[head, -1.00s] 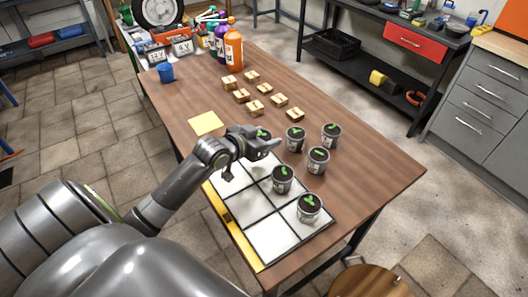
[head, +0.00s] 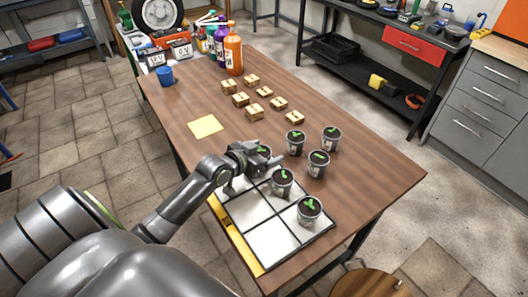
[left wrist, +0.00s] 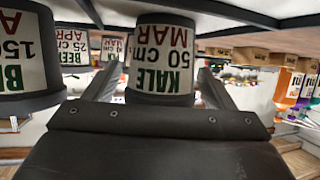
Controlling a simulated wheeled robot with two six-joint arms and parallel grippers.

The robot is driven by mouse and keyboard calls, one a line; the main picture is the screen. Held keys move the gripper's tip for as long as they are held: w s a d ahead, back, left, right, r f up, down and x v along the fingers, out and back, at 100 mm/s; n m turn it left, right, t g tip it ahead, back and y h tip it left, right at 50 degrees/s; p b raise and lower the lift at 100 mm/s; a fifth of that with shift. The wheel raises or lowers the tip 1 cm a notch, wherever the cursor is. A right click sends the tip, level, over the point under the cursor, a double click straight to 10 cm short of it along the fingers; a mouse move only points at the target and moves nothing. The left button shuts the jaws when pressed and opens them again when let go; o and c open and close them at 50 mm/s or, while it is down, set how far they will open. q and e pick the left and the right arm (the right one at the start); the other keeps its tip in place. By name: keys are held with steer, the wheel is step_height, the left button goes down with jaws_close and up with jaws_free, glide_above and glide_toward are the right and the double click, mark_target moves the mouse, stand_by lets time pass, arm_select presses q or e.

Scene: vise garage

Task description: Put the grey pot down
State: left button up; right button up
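A grey pot (head: 264,151) with a green sprout is at my left gripper (head: 262,158), over the far end of the white gridded tray (head: 275,240). In the left wrist view, which is upside down, this pot (left wrist: 160,60) reads "KALE 50 cm MAR". It stands upright between the two fingers of my left gripper (left wrist: 160,88), which sit close against its sides. Its base is at or just above the surface; contact is unclear. Two similar pots, one in the middle (head: 281,182) and one nearer (head: 309,210), stand on the tray. My right gripper is not in view.
Three more pots (head: 295,142) (head: 330,138) (head: 317,163) stand on the wooden table (head: 380,180) right of the tray. Several small boxes (head: 254,111), a yellow sheet (head: 205,126), a blue cup (head: 165,75) and bottles (head: 233,55) are farther back. Near tray cells are bare.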

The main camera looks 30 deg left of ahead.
arm_select(q)
steer(key=shift+r, duration=0.1)
steer(key=shift+s+r, duration=0.1)
steer(key=shift+s, duration=0.05)
steer(key=p+v, duration=0.1)
steer(key=v, duration=1)
steer(key=shift+s+r, duration=0.2)
steer(key=shift+s, duration=0.1)
